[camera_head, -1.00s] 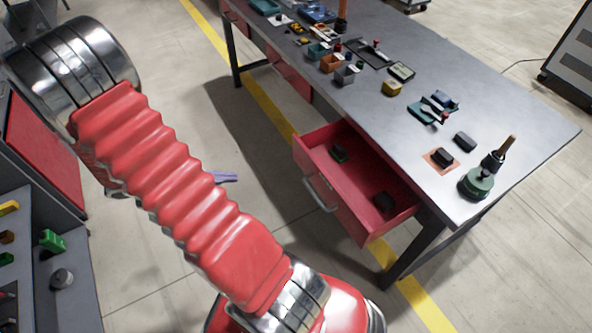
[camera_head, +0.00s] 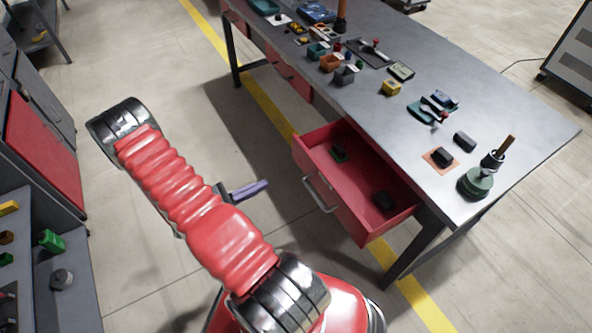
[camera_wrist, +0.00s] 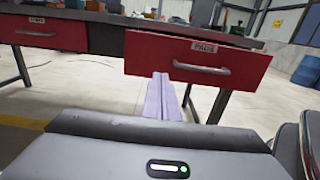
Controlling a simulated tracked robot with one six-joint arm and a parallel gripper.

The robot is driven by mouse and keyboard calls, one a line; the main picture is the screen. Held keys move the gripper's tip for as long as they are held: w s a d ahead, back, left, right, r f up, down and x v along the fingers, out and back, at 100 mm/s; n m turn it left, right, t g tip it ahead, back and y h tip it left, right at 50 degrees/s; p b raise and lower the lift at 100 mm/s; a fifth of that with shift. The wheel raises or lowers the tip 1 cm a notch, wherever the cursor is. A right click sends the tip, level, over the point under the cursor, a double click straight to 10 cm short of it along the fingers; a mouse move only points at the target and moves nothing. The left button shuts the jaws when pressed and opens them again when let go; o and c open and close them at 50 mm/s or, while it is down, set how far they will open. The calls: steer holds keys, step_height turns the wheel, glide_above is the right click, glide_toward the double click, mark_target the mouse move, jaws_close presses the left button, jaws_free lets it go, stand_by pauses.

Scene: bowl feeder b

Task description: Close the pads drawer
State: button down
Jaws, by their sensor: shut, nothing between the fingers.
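The red pads drawer (camera_head: 335,213) is pulled out from under the workbench. The handle also shows in the head view (camera_head: 318,195). My gripper (camera_wrist: 163,78) has purple fingers, closed together and empty. In the wrist view the fingertips appear just below the drawer front; I cannot tell whether they touch it. In the head view the fingers (camera_head: 250,189) are left of the drawer, with a visible gap.
Another red drawer (camera_wrist: 43,32) is shut at left. A shelf unit (camera_head: 65,290) stands at far left. Floor between shelf and bench is clear.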

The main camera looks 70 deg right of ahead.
mark_target(306, 165)
steer(key=shift+s+d, duration=0.1)
stand_by(0.3)
steer(key=x, duration=1.3)
steer(key=shift+s+d, duration=0.25)
steer(key=shift+s, duration=0.05)
